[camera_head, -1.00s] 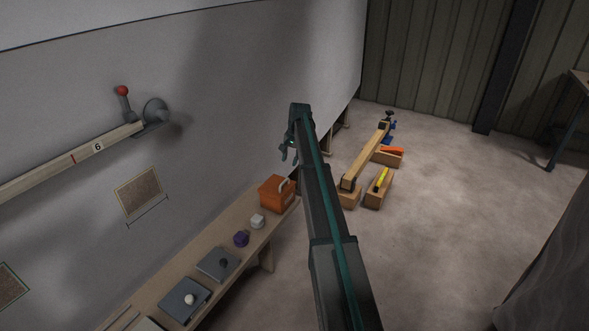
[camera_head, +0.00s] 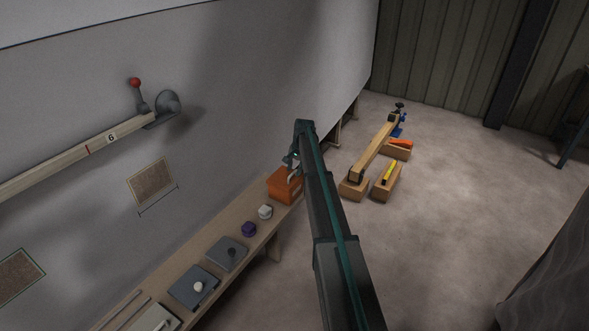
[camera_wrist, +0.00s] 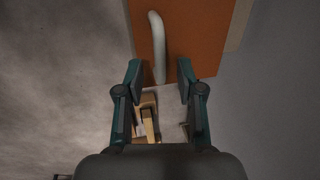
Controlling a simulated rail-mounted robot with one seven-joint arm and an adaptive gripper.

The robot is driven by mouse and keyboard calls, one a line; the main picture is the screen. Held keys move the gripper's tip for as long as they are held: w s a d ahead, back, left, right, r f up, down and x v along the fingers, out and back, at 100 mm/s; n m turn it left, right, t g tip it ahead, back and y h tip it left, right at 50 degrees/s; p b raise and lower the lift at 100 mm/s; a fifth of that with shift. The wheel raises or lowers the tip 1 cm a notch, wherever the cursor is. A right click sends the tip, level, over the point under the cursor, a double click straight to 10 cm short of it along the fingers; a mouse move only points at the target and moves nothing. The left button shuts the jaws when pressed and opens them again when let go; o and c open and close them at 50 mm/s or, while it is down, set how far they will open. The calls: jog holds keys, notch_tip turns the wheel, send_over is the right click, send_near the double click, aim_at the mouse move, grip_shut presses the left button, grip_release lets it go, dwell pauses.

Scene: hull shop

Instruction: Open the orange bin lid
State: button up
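The orange bin (camera_head: 282,188) stands at the far end of the bench along the wall in the head view. My arm covers part of its right side. In the wrist view the orange lid (camera_wrist: 200,38) fills the top middle, with a pale curved handle (camera_wrist: 157,45) on it. My gripper (camera_wrist: 158,72) is open, with its two fingers apart. The handle's lower end lies in line with the gap between the fingertips. Nothing is held. In the head view my gripper (camera_head: 292,162) is just above the bin; whether it touches cannot be told.
The bench (camera_head: 225,220) also carries a white knob (camera_head: 265,211), a purple knob (camera_head: 249,229) and grey plates (camera_head: 193,287). Wooden boxes (camera_head: 386,182) and a beam (camera_head: 375,146) lie on the floor beyond. Open floor is at right.

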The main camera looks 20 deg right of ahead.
jog(key=shift+f, duration=0.2)
grip_shut()
dwell(0.3)
jog(key=w+a, duration=0.6)
jog(key=w, duration=0.3)
jog(key=shift+w+b, duration=0.15)
jog(key=shift+b, duration=0.25)
grip_release()
